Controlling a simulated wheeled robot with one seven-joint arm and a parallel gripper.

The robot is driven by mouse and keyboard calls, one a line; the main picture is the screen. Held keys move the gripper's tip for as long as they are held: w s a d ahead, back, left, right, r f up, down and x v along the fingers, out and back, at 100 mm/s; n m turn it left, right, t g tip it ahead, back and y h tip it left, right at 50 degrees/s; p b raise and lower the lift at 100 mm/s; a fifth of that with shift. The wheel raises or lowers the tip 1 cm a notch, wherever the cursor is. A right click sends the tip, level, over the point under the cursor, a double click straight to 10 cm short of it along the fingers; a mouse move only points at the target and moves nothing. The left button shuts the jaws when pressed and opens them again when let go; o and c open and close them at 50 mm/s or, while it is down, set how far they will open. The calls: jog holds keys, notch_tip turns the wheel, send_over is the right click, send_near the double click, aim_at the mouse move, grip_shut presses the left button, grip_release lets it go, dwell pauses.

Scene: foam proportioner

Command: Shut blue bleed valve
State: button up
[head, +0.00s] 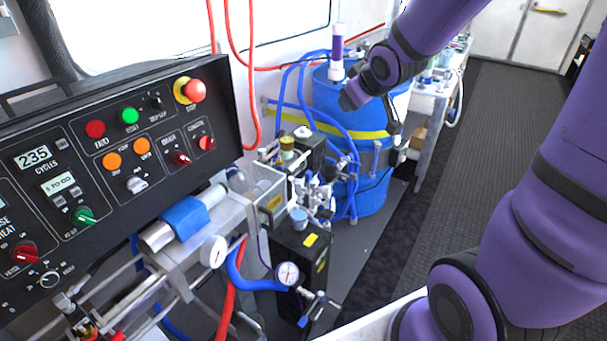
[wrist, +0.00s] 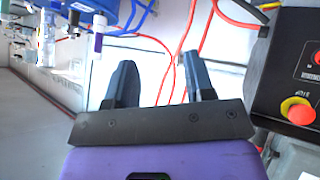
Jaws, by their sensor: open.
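A small blue handle (head: 303,322) shows low in the head view, near a gauge and silver fittings. It looks like the bleed valve's lever, but its position is hard to read at this size. My gripper (wrist: 160,65) shows in the wrist view with its two dark fingers spread apart and nothing between them. In the head view my gripper (head: 393,118) is up by the blue drum, well above and to the right of the small blue handle, touching nothing that I can make out. The blue handle cannot be made out in the wrist view.
The control panel (head: 110,150) stands at the left. Pump fittings (head: 310,195) and a round gauge (head: 288,274) lie in the middle, with red and blue hoses around them. The blue drum (head: 372,195) stands behind. The dark floor (head: 480,130) at the right is clear.

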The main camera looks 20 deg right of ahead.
jog(key=w+f+n+t+y, duration=0.1)
jog(key=w+f+n+y, duration=0.1)
jog(key=w+f, duration=0.4)
jog(key=n+t+y, duration=0.1)
jog(key=t+y, duration=0.3)
jog(key=y, duration=0.5)
send_near(311, 177)
jog(key=x, duration=1.2)
jog(key=shift+w+a+r, duration=0.15)
jog(key=shift+w+a, duration=0.1)
jog(key=shift+w, duration=0.05)
jog(key=shift+c, duration=0.5)
grip_shut()
